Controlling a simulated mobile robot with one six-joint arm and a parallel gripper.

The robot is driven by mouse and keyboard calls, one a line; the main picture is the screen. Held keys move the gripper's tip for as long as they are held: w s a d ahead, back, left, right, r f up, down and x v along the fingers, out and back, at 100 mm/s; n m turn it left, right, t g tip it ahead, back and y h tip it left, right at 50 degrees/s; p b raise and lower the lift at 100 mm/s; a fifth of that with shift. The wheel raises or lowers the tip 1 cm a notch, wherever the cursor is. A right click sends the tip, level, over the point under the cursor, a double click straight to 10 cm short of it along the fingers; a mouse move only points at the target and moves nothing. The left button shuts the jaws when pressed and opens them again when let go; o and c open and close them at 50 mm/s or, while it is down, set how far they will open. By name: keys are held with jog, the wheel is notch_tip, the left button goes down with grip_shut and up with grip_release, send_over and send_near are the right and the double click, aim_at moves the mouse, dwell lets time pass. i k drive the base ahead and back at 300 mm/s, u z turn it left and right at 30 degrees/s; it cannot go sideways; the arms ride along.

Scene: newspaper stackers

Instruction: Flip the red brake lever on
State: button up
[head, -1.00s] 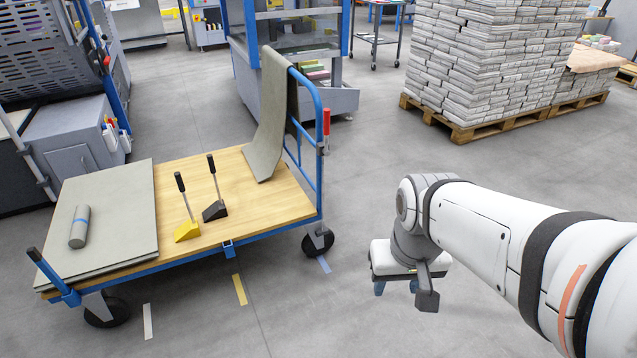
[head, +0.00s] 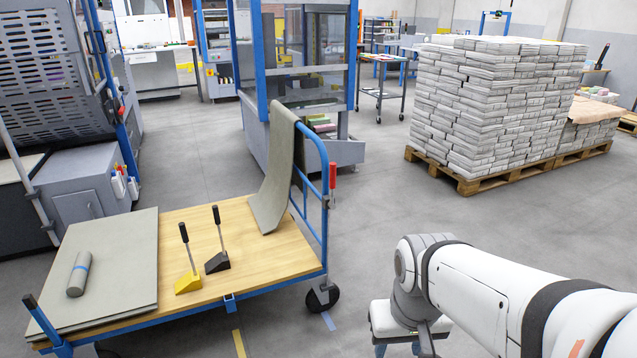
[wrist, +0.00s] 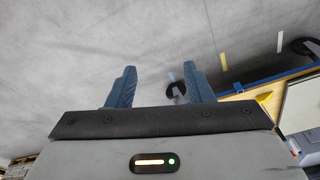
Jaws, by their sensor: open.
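The red brake lever (head: 332,174) is a small upright red handle on the blue push-bar post at the right end of the flatbed cart (head: 262,255). In the head view my gripper (head: 398,350) is low, right of the cart and well apart from the lever, its fingertips near the bottom edge. In the wrist view my gripper (wrist: 159,70) is open and empty, with two blue fingers spread over grey floor. The cart's corner and a wheel (wrist: 176,90) show beyond the fingers there. The red lever cannot be made out in the wrist view.
Stacked newspapers (head: 480,105) stand behind.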

aim_at(332, 182)
jog(key=u, duration=0.45)
jog(key=k, duration=1.35)
jog(key=u, duration=0.45)
jog(key=i, duration=1.75)
jog(key=z, duration=1.35)
jog(key=i, duration=0.8)
jog(key=z, duration=0.45)
jog(key=k, duration=0.95)
jog(key=z, duration=0.2)
jog(key=i, duration=0.65)
jog(key=u, duration=0.1)
